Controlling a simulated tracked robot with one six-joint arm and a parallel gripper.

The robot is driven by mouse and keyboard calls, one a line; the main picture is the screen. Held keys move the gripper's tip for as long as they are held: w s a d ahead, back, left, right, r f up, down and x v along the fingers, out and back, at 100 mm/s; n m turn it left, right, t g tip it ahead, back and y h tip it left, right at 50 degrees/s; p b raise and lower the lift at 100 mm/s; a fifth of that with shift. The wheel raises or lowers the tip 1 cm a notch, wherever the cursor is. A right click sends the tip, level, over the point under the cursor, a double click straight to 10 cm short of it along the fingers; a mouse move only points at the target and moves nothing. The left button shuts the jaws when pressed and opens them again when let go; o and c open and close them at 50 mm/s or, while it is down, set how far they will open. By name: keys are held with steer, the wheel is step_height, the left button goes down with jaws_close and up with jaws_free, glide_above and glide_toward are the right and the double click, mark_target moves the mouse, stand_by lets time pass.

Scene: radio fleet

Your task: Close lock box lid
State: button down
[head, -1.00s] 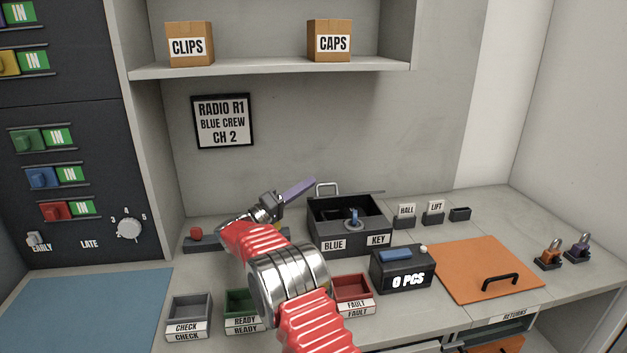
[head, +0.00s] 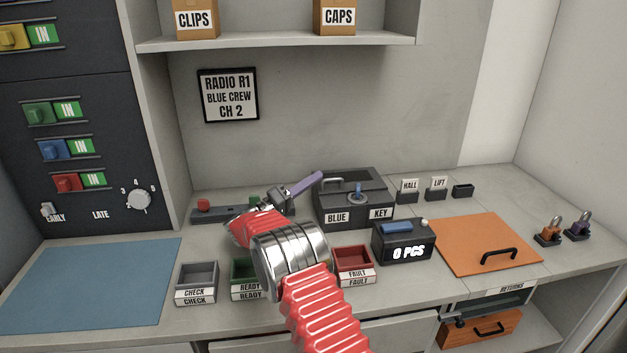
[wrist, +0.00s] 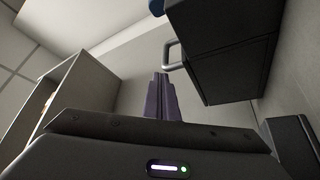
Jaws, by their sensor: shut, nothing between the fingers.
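The dark lock box (head: 340,217), labelled BLUE and KEY, stands on the counter right of my arm in the head view. A blue-topped lock piece (head: 358,191) shows at the front of the lid. My gripper (head: 318,176) has purple fingers, shut and empty, with tips beside the box's upper left edge. In the wrist view the fingers (wrist: 162,98) point up beside a dark box (wrist: 225,55) and a grey handle (wrist: 171,54).
Grey, green and red trays (head: 352,262) line the counter front. A counter box (head: 403,245) reading 0 PCS stands right of them. HALL (head: 408,185) and LIFT holders are right of the lock box. An orange panel (head: 470,240) lies farther right. A shelf (head: 280,42) overhangs the back.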

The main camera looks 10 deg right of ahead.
steer(key=shift+s+d+f, duration=0.15)
steer(key=shift+f, duration=0.35)
steer(key=shift+r, duration=0.15)
step_height(320, 180, up, 4)
steer(key=a, duration=0.1)
steer(key=w+a+f, duration=0.1)
steer(key=a+f, duration=0.3)
steer(key=a, duration=0.4)
steer(key=shift+w+a+f, duration=0.15)
steer(key=shift+a+f, duration=0.2)
steer(key=shift+a, duration=0.05)
